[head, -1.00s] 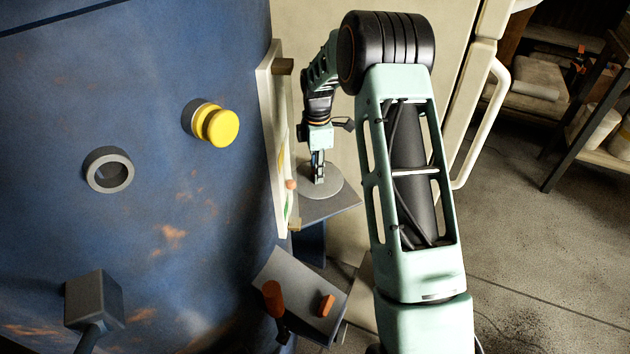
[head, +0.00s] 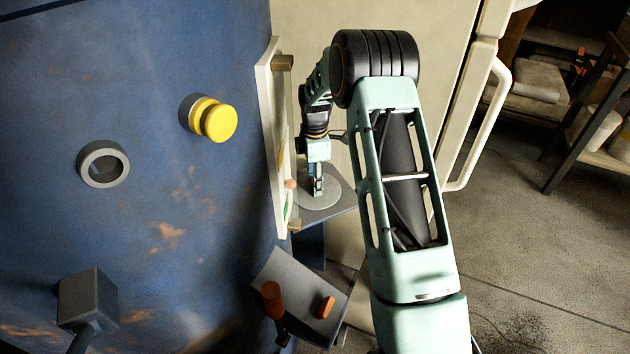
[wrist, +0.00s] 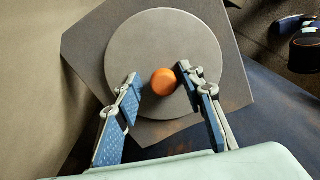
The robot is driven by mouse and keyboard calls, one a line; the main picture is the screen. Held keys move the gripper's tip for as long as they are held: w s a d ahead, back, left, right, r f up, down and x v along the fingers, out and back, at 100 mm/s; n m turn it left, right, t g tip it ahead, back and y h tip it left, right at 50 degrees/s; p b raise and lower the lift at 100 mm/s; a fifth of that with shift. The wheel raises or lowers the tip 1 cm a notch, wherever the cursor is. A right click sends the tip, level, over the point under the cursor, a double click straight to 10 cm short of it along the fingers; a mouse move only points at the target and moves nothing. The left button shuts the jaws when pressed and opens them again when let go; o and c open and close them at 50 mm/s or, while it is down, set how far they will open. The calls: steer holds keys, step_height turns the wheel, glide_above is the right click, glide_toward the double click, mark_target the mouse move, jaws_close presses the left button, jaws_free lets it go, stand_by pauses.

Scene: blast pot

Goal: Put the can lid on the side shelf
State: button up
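The can lid is a flat grey disc (head: 333,188) lying on a dark grey shelf (head: 325,214) in the head view. In the wrist view the lid (wrist: 165,38) lies flat on the shelf plate (wrist: 92,45), with a round orange knob (wrist: 163,81) near its middle. My gripper (head: 317,194) points down over the lid. In the wrist view my gripper (wrist: 158,82) is open, with the knob between its fingertips. The right fingertip is close to the knob, and a wider gap shows on the left. My gripper hides the knob in the head view.
A lower shelf (head: 290,285) carries an orange-handled tool (head: 272,298) and an orange block (head: 326,307). A pale framed panel (head: 268,120) stands just left of my gripper on the blue pot (head: 120,220). A yellow button (head: 218,122) sticks out from it.

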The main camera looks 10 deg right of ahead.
step_height(320, 180, up, 12)
steer(key=p, duration=0.2)
steer(key=shift+r, duration=0.15)
stand_by(0.5)
steer(key=shift+r, duration=0.1)
